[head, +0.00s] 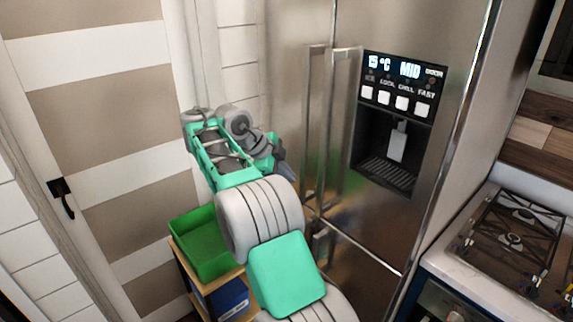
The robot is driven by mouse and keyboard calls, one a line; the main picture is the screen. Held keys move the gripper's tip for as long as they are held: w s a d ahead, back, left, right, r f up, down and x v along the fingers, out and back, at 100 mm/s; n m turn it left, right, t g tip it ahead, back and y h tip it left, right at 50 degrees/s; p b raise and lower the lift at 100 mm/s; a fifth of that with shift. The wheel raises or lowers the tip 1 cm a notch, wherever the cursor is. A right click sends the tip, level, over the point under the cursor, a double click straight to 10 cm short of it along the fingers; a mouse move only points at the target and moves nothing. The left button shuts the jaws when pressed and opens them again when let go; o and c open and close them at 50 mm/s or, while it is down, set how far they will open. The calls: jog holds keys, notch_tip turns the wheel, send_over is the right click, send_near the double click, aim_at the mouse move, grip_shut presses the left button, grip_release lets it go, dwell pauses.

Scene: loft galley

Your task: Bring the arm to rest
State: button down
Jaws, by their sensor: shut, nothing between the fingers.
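My arm, teal and grey, rises from the bottom middle of the head view and folds over at the top, in front of the refrigerator. My gripper (283,172) is the small grey end part hanging at the right of the folded arm, pointing down and to the right. It looks shut and empty, and it is partly hidden behind my own arm links. It is close to the refrigerator's left side in the picture; I cannot tell the exact gap.
A steel refrigerator (290,75) with long vertical handles (337,125) and a dispenser panel stands right of the arm. A green bin (192,232) sits on a low wooden shelf (184,262) at the left. A striped door (95,100) is farther left; a gas stove (465,268) is at right.

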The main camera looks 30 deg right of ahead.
jog(key=w+a+r+n+p, duration=0.2)
jog(key=w+n, duration=0.1)
jog(key=n, duration=0.2)
jog(key=s+a+f+n+y, duration=0.1)
jog(key=a+f+n+y, duration=0.1)
jog(key=a+f+n, duration=0.4)
jog(key=s+a+f+n+y, duration=0.1)
jog(key=s+a+f+n, duration=0.1)
jog(key=f+n, duration=0.7)
jog(key=s+a+f+n+y+b, duration=0.1)
jog(key=s+a+n+y, duration=0.15)
jog(key=s+a, duration=0.6)
jog(key=s+a+n+y, duration=0.2)
jog(key=s+a+n, duration=0.25)
jog(key=s, duration=0.65)
notch_tip(320, 180, up, 10)
jog(key=s+a+t+b, duration=0.1)
jog(key=s+t, duration=0.1)
jog(key=t, duration=0.2)
jog(key=shift+s+a+f+t, duration=0.15)
jog(key=shift+a+f+t, duration=0.1)
jog(key=shift+a+t, duration=0.15)
